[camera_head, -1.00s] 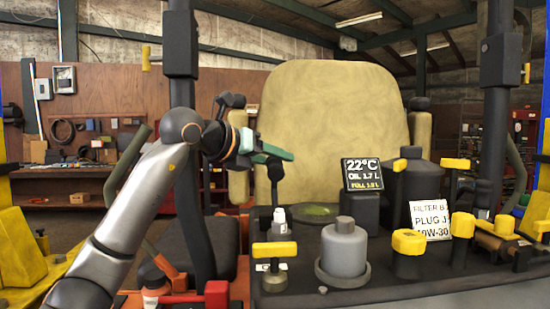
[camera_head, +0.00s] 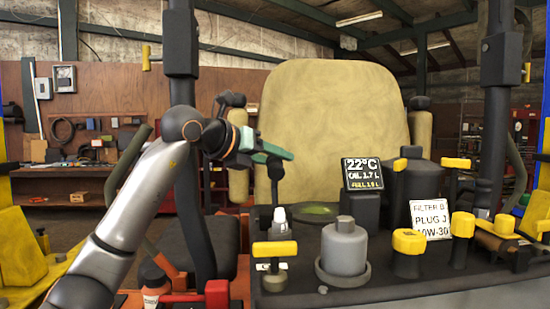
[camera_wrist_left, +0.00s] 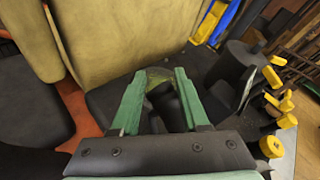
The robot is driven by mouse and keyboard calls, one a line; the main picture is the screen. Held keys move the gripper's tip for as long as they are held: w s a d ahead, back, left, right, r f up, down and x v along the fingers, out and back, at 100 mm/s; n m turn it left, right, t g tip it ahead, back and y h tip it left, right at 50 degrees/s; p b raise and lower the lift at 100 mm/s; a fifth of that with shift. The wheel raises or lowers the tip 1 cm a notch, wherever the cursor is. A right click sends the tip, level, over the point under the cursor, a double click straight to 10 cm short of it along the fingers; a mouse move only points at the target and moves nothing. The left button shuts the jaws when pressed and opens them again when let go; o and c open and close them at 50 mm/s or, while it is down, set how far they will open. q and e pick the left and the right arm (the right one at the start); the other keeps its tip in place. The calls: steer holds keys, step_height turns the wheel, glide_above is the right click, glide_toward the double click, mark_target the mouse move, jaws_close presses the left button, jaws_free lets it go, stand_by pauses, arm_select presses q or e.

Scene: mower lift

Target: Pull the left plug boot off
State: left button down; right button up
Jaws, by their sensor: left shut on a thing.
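My left gripper (camera_head: 283,154) shows in the head view above the left part of the dark deck, its green fingers pointing right. It is shut on a black plug boot (camera_head: 275,172), which hangs down from the fingers. A spark plug with a white top (camera_head: 279,214) stands upright on the deck just below the boot's lower end. I cannot tell whether the two touch. In the left wrist view, the green fingers (camera_wrist_left: 160,76) have the dark boot (camera_wrist_left: 171,106) between them, partly hidden by the gripper body. My right gripper is not in view.
The display (camera_head: 362,174) and a white label card (camera_head: 430,219) stand to the right, among several yellow-capped parts. The beige seat back (camera_head: 335,105) rises behind. Air left of the plug is fairly open.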

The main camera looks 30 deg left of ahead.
arm_select(q)
steer(key=shift+w+f, duration=0.15)
steer(key=shift+f, duration=0.75)
steer(key=c, duration=0.8)
jaws_free()
steer(key=o, duration=0.3)
steer(key=shift+a, duration=0.1)
steer(key=shift+o, duration=0.2)
steer(key=shift+r, duration=0.1)
steer(key=shift+s+a+r, duration=0.4)
steer(key=shift+r, duration=0.3)
steer(key=s+a+r, duration=0.6)
steer(key=s+r, duration=0.1)
steer(key=r, duration=0.1)
steer(key=shift+s+r, duration=0.25)
steer(key=shift+s, duration=0.1)
